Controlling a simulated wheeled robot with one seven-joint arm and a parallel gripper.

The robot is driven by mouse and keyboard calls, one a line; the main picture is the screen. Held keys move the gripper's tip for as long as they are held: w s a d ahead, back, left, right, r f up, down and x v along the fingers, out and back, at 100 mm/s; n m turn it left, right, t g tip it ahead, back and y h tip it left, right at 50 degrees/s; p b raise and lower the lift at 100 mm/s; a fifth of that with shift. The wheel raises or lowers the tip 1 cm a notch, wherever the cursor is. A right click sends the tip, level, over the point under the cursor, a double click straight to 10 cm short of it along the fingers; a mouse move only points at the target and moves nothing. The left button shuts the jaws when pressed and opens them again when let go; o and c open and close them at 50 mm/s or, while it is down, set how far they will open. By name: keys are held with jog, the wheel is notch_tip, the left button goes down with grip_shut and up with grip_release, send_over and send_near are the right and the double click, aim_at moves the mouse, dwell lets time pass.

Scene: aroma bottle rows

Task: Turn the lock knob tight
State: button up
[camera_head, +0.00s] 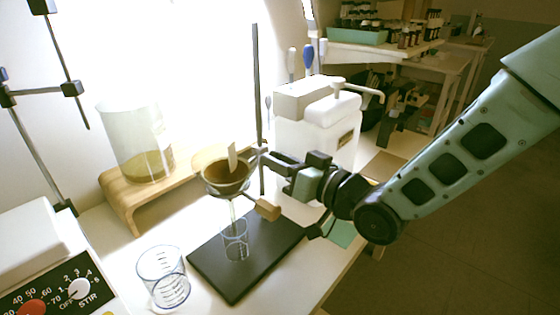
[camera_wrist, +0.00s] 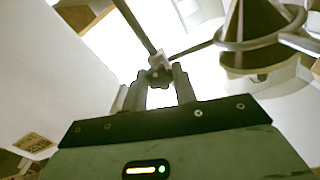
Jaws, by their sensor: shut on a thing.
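A dark lock knob (camera_wrist: 156,77) sits on the clamp (camera_wrist: 158,62) at the stand's upright rod. My gripper (camera_wrist: 159,86) has a finger on each side of the knob and is shut on it. In the head view my gripper (camera_head: 268,157) reaches the rod (camera_head: 256,80) from the right, and its fingers hide the knob. The clamp's ring holds a funnel (camera_head: 227,178) with brown contents; it also shows at the upper right of the wrist view (camera_wrist: 258,22). How tight the knob is cannot be seen.
A small beaker (camera_head: 235,247) stands under the funnel on the black stand base (camera_head: 213,272). Another beaker (camera_head: 162,280) is in front. A large glass vessel (camera_head: 137,135) stands on a wooden riser (camera_head: 122,203) at left. A white container (camera_head: 300,135) is close behind my gripper.

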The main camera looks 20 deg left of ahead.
dwell(0.4)
jog(key=o, duration=1)
jog(key=shift+c, duration=0.2)
jog(key=shift+d, duration=0.1)
jog(key=p+v, duration=0.2)
jog(key=v, duration=1.5)
jog(key=shift+s+d, duration=0.1)
jog(key=shift+s, duration=0.05)
jog(key=shift+p, duration=0.35)
